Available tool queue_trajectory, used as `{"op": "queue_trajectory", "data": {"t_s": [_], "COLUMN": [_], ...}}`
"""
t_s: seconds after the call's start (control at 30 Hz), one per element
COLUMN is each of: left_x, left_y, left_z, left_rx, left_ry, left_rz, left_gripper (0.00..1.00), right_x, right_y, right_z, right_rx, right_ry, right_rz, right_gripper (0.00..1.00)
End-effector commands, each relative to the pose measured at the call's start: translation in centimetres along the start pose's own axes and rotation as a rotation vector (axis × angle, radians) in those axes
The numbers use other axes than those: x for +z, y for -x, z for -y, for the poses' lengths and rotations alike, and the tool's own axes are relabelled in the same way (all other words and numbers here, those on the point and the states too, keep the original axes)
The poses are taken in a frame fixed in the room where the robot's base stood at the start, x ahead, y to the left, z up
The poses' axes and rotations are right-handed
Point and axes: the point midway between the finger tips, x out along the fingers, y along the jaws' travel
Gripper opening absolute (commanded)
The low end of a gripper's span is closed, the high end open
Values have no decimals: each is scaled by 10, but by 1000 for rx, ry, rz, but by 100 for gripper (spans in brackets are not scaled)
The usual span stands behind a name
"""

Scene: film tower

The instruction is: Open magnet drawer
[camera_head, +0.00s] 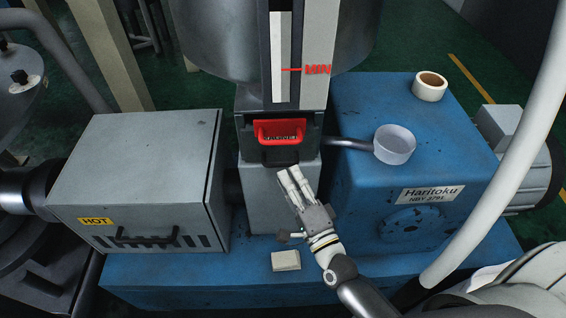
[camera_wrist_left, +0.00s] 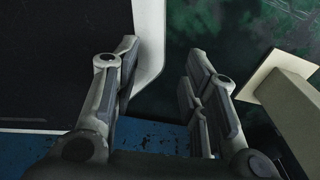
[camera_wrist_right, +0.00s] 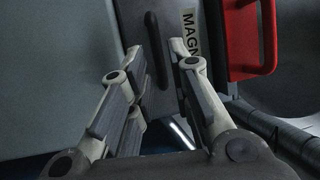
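The magnet drawer (camera_head: 250,143) is a dark front with a red handle (camera_head: 280,131) and a "MAGNET" label, set in the grey column's middle. My right gripper (camera_head: 289,178) is open and empty, just below and in front of it. In the right wrist view, the fingers of the right gripper (camera_wrist_right: 162,75) are apart; the red handle (camera_wrist_right: 236,45) is right of both fingers, not between them, and one finger partly covers the label (camera_wrist_right: 189,35). My left gripper (camera_wrist_left: 160,75) shows only in its wrist view, open and empty, away from the drawer.
A grey box (camera_head: 140,165) marked HOT stands left of the column. A small pale block (camera_head: 286,260) lies on the blue base below my right gripper.

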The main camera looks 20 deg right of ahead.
Motion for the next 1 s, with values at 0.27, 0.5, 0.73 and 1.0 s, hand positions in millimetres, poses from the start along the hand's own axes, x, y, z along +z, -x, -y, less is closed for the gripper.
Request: {"op": "queue_trajectory", "data": {"t_s": [0.27,0.5,0.73,1.0], "left_x": [-12,-18,-17,-14], "left_y": [-1,-1,-1,-1], "left_z": [2,0,-2,-2], "left_rx": [-2,-1,3,3], "left_ry": [0,1,3,3], "left_rz": [-19,-28,-26,-21], "left_gripper": [40,40,40,40], "right_x": [0,0,0,0], "right_y": [-41,-48,-48,-47], "right_z": [-1,-1,-1,-1], "right_rx": [0,2,2,2], "right_ry": [1,2,2,2], "right_rz": [0,0,1,1], "right_gripper": [19,19,10,0]}}
